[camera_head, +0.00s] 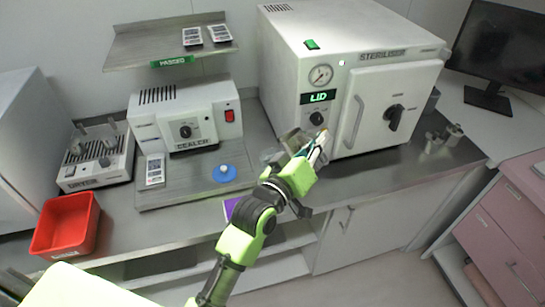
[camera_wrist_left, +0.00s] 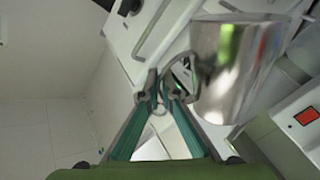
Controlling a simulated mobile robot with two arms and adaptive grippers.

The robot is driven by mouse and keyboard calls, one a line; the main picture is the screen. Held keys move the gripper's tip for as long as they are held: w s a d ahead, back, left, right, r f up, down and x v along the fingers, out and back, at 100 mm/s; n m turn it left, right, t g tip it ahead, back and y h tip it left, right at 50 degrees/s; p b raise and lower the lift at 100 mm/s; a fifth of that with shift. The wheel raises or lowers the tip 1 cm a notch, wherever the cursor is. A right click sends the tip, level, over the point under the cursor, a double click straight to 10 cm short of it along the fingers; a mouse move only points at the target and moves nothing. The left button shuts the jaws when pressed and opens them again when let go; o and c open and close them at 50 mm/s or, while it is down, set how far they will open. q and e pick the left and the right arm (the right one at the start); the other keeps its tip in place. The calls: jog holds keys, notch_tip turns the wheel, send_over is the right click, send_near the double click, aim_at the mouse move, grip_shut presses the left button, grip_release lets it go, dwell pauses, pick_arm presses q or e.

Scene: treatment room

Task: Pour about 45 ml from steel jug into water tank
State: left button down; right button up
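The steel jug (camera_wrist_left: 238,65) fills the upper right of the left wrist view. Its handle lies between the teal fingers of my left gripper (camera_wrist_left: 165,92), which are closed around it. In the head view my left gripper (camera_head: 316,150) is in front of the steriliser, and the jug (camera_head: 291,138) shows only partly beside the fingers. The jug's contents are hidden, and its tilt is hard to tell. I cannot pick out a water tank for certain; the steriliser (camera_head: 375,97) carries a lit "LID" panel (camera_head: 318,97). My right gripper is not in view.
A sealer (camera_head: 185,120) stands on the steel counter, with a blue round thing (camera_head: 224,173) in front. A dryer (camera_head: 97,157) and a red bin (camera_head: 66,225) are at the left. A shelf (camera_head: 170,42) hangs above. Small metal items (camera_head: 452,133) stand right of the steriliser.

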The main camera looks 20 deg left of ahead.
pick_arm(q)
jog(key=s+d+f+m+b, duration=0.1)
jog(key=d+f+m+b, duration=0.3)
jog(key=f, duration=1.1)
jog(key=m+b, duration=0.3)
jog(key=m, duration=0.1)
jog(key=shift+s+d+b, duration=0.15)
jog(key=shift+s+b, duration=0.05)
jog(key=shift+b, duration=0.1)
jog(key=shift+f, duration=0.1)
dwell(0.5)
